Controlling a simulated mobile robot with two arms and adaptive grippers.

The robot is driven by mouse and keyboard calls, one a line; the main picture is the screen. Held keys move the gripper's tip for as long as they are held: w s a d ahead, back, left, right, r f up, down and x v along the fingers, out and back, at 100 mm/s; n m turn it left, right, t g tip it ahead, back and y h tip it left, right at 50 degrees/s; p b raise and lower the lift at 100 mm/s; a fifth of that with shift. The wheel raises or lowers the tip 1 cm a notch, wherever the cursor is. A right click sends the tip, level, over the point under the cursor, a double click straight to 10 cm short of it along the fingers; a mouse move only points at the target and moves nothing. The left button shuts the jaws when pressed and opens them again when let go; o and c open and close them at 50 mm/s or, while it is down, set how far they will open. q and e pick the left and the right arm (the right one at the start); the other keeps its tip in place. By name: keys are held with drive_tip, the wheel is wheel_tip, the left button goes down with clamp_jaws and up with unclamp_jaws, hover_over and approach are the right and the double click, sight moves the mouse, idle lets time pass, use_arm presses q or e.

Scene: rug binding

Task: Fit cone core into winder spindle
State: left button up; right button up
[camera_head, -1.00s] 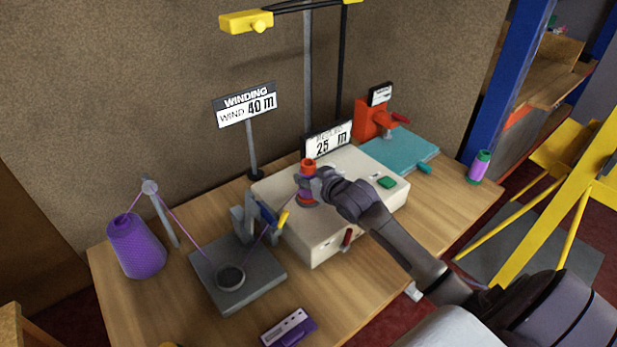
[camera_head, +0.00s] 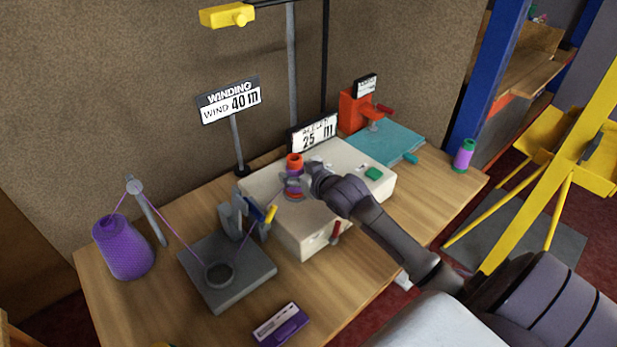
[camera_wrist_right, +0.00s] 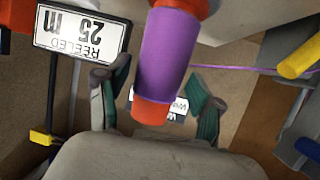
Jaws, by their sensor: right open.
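The cone core (camera_head: 294,161), orange at its ends with purple yarn around its middle, stands upright over the top of the cream winder box (camera_head: 350,195). The spindle itself is hidden by the core. In the right wrist view the purple-wound core (camera_wrist_right: 167,58) lies between the two green-padded fingers, with visible gaps at both sides. My right gripper (camera_head: 300,179) is open, its fingers at the core's mid-height and its palm to the right. It also shows in the wrist view (camera_wrist_right: 157,103). My left gripper is out of view.
A purple yarn cone (camera_head: 123,248) stands at the left, its thread running over a guide post to a grey tension plate (camera_head: 228,280). A purple device (camera_head: 281,325) lies at the front edge. A teal board (camera_head: 385,145) and a purple-green spool (camera_head: 464,156) are at the right.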

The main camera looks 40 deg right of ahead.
drive_tip(key=v, duration=1.1)
drive_tip(key=shift+f, duration=0.1)
